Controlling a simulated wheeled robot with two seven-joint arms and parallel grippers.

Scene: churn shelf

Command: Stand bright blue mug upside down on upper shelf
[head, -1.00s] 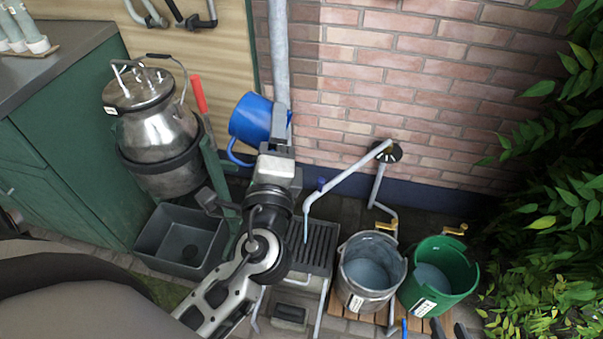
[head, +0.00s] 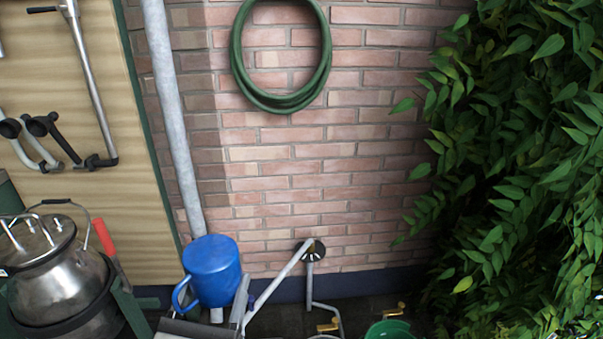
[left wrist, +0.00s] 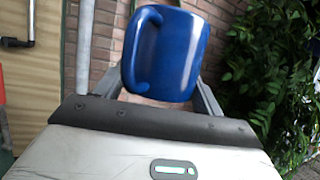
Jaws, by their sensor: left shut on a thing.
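The bright blue mug (head: 212,272) is low in the head view, left of centre, in front of the brick wall. A smooth blue round face shows on top, apparently its closed base, and its handle points left. My left gripper (head: 216,303) is shut on the mug from below in the picture, with one finger along its right side. In the left wrist view the mug (left wrist: 165,55) sits between the two fingers of the gripper (left wrist: 160,88), handle to the left. The upper shelf cannot be made out. My right gripper is not in view.
A steel churn (head: 60,280) stands at the lower left. A grey pipe (head: 172,110) runs up the wall behind the mug. A green hose (head: 240,75) hangs above. Leafy plants (head: 520,170) fill the right side. A green bucket (head: 390,330) shows at the bottom edge.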

